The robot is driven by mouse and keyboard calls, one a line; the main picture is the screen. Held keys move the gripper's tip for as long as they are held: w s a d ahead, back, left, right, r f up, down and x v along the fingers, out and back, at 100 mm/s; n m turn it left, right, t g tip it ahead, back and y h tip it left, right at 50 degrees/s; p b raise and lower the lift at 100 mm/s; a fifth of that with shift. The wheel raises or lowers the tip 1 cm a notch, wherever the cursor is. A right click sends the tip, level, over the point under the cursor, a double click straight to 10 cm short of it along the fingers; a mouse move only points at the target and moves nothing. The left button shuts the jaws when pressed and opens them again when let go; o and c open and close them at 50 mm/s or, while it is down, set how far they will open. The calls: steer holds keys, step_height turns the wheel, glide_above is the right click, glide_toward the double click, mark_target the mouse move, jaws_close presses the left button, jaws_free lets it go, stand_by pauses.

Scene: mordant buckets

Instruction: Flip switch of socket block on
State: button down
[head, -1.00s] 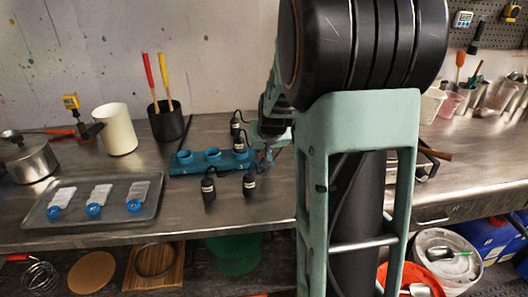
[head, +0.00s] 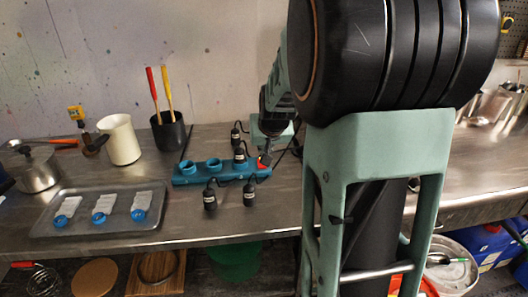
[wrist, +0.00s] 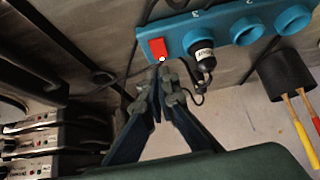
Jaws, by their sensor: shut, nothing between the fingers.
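The blue socket block (head: 222,176) lies on the steel bench, with round sockets along its top. It also shows in the wrist view (wrist: 222,32), where a black plug (wrist: 203,55) sits in the socket nearest the switch. The red switch (wrist: 158,47) is at the block's end, with a small bright spot at its lower edge. It also shows in the head view (head: 263,162). My gripper (wrist: 159,72) is shut and empty, its fingertips right beside the switch. I cannot tell whether they touch it, or which way the switch is tipped.
Black plugs (head: 210,198) (head: 250,193) stand in front of the block, with cables around it. A metal tray (head: 105,219) with white packets is at left. A black pot (head: 168,134) with red and yellow handles and a white jug (head: 121,141) stand behind.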

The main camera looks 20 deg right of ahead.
steer(key=s+a+r, duration=0.1)
steer(key=s+r, duration=0.3)
steer(key=s, duration=0.1)
steer(key=shift+s+a+r, duration=0.2)
steer(key=shift+s+a, duration=0.05)
steer(key=shift+a, duration=0.05)
